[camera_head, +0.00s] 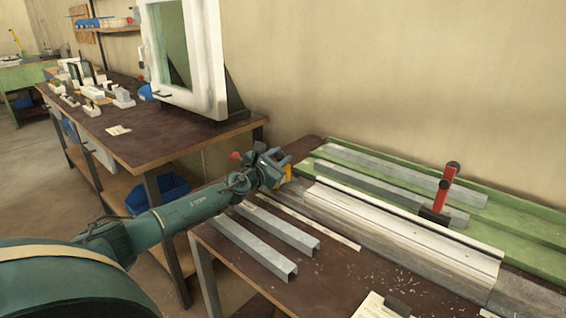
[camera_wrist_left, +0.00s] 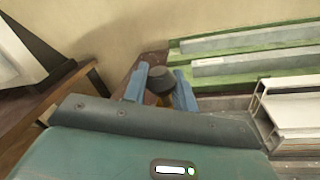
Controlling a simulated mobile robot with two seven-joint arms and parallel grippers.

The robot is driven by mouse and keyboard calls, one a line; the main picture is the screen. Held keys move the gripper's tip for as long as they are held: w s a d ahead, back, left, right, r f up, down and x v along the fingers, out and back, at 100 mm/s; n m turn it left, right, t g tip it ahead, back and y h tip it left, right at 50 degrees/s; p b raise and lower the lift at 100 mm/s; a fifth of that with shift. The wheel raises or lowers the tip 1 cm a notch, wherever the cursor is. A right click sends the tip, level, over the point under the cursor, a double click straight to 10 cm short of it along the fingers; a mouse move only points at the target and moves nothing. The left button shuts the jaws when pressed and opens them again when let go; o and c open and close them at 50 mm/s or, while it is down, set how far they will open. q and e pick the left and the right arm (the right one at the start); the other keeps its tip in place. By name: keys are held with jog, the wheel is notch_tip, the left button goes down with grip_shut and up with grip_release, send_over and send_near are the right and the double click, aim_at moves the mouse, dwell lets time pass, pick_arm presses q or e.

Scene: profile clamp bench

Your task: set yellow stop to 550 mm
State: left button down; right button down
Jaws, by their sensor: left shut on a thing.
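The yellow stop (camera_head: 288,171) is at the left end of the long grey rail on the clamp bench, partly hidden by my gripper. My left gripper (camera_head: 278,163) is shut on its dark knob. The left wrist view shows the dark round knob (camera_wrist_left: 161,79) between the blue fingers (camera_wrist_left: 160,88), with a little yellow below it. A pale hollow profile (camera_head: 400,215) lies along the rail, its open end (camera_wrist_left: 262,107) to the right of the gripper. I cannot read any scale. My right gripper is in neither view.
A red-handled clamp (camera_head: 440,195) stands over the profile. A paper with a dark block (camera_head: 396,306) lies in front. Another table (camera_head: 180,132) holds a white window frame (camera_head: 215,100).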

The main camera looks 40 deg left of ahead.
pick_arm(q)
jog(key=shift+a, duration=0.1)
jog(key=c, duration=1.2)
grip_release()
jog(key=shift+o, duration=0.2)
jog(key=s+d, duration=0.1)
jog(key=s, duration=1.2)
jog(key=shift+d, duration=0.1)
